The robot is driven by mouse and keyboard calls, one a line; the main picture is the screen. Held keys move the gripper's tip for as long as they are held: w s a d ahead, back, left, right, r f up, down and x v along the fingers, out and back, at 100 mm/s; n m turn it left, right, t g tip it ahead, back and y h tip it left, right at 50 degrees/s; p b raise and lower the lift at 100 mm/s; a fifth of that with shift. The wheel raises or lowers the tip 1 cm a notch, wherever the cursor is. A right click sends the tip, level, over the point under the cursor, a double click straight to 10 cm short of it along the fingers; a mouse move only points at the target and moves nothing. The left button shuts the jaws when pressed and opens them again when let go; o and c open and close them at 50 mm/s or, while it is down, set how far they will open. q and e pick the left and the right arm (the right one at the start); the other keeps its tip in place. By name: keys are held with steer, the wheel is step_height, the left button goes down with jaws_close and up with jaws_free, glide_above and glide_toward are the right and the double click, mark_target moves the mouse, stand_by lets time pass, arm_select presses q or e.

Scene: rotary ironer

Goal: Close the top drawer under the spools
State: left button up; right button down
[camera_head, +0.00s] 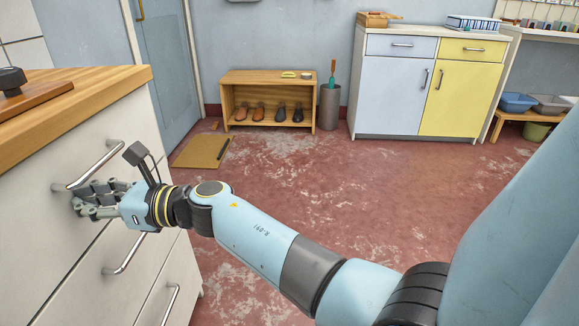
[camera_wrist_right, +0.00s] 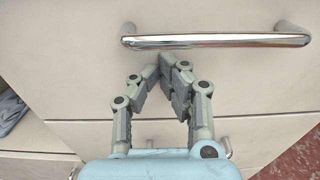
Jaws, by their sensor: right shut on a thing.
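The top drawer (camera_head: 40,222) is the pale front under the wooden counter at left; in the wrist view its front (camera_wrist_right: 70,85) fills most of the picture. Its metal handle (camera_head: 88,167) runs across the top of the wrist view (camera_wrist_right: 215,40), unobstructed. My right gripper (camera_head: 92,207) is just below this handle, fingers towards the drawer front. In the wrist view the right fingertips (camera_wrist_right: 167,65) meet, with nothing visible between them. I cannot tell how far the drawer stands out. No spools and no left gripper show.
Lower handles (camera_head: 125,250) stick out below. A dark knob on a board (camera_head: 35,95) sits on the counter (camera_head: 95,95). A shoe bench (camera_head: 268,80), a bin (camera_head: 329,108) and a cabinet (camera_head: 392,95) stand at the back.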

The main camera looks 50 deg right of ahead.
arm_select(q)
steer(key=shift+a, duration=0.1)
arm_select(e)
steer(key=shift+w+a+r, duration=0.1)
steer(key=shift+r, duration=0.1)
steer(key=v, duration=1.2)
steer(key=s+d+f+m+g+h+p, duration=0.1)
steer(key=s+d+f+m+g+h, duration=0.2)
steer(key=s+f+m, duration=0.65)
steer(key=s+d+f+m+h+p, duration=0.2)
steer(key=s+d+f+m+h, duration=0.4)
steer(key=f, duration=0.6)
steer(key=s+d+f+m+g+h+p, duration=0.1)
steer(key=s+d+f+m+g, duration=0.1)
steer(key=s+f+m, duration=0.6)
arm_select(q)
steer(key=r, duration=0.4)
steer(key=shift+w+r+p, duration=0.15)
steer(key=shift+w+p, duration=0.15)
arm_select(e)
steer(key=s+d+f+m+g+h, duration=0.1)
steer(key=s+f+m+g, duration=0.3)
steer(key=s+m, duration=0.6)
steer(key=s+d+f+m+g, duration=0.2)
steer(key=s+f+m+g, duration=0.3)
steer(key=s+f+m, duration=0.4)
steer(key=s, duration=0.7)
steer(key=shift+s+d+f+m+h, duration=0.2)
steer(key=shift+s+m+h, duration=0.1)
steer(key=shift+m+h, duration=0.1)
